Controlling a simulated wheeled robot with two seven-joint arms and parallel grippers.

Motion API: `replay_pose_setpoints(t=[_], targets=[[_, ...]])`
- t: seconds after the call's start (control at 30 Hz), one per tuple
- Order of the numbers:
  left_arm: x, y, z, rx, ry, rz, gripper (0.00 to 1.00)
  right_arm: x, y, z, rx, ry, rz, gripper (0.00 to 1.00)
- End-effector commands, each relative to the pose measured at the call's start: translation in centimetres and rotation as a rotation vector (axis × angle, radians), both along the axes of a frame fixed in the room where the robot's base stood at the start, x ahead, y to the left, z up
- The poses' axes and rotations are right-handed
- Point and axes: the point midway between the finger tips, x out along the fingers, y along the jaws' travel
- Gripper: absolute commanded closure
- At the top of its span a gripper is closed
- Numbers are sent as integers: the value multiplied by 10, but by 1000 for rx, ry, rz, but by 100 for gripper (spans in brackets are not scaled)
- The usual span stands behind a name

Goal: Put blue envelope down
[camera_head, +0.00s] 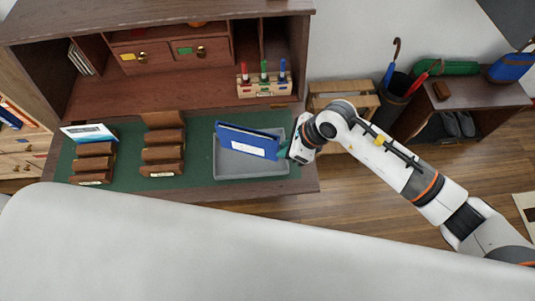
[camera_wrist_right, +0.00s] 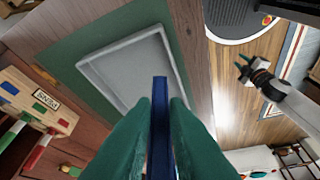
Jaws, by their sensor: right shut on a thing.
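The blue envelope (camera_head: 233,131), with a white label, is held tilted over the grey tray (camera_head: 222,171) on the desk's green mat. My right gripper (camera_head: 284,153) is shut on the envelope's right end. In the right wrist view, the green fingers (camera_wrist_right: 165,110) pinch the envelope (camera_wrist_right: 160,90), seen edge-on, with the empty-looking tray (camera_wrist_right: 90,68) below it. The envelope appears raised above the tray floor. My left gripper (camera_wrist_right: 247,68) shows small in the right wrist view, its fingers apart and empty, away from the desk; it is not in the head view.
Wooden letter racks (camera_head: 163,150) stand left of the tray, one with a white and blue envelope (camera_head: 88,132). An umbrella stand (camera_head: 393,97) and a bench (camera_head: 480,93) are at right.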

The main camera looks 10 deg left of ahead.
Motion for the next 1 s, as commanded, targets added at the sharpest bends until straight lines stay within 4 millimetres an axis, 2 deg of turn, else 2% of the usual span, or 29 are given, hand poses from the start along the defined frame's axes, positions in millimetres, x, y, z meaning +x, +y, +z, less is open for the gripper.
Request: replay_pose_setpoints(t=[0.1, 0.27, 0.5, 0.87, 0.9, 1.0], targets=[[0, 0, 7, 0, 0, 0, 69, -1, 1, -19, 0, 3, -1, 100], [0, 0, 10, 0, 0, 0, 69, 0, 1, -35, 0, 1, 0, 100], [0, 0, 16, 0, 0, 0, 69, 0, 1, -68, 1, 1, -2, 100], [0, 1, 15, 1, 1, 0, 69, 0, 1, -76, 1, -2, 0, 100], [-1, 1, 15, 1, 1, 0, 69, 0, 1, -75, 0, -1, 0, 82], [-1, 1, 15, 1, 1, 0, 69, 0, 1, -75, 0, -1, 0, 65]])
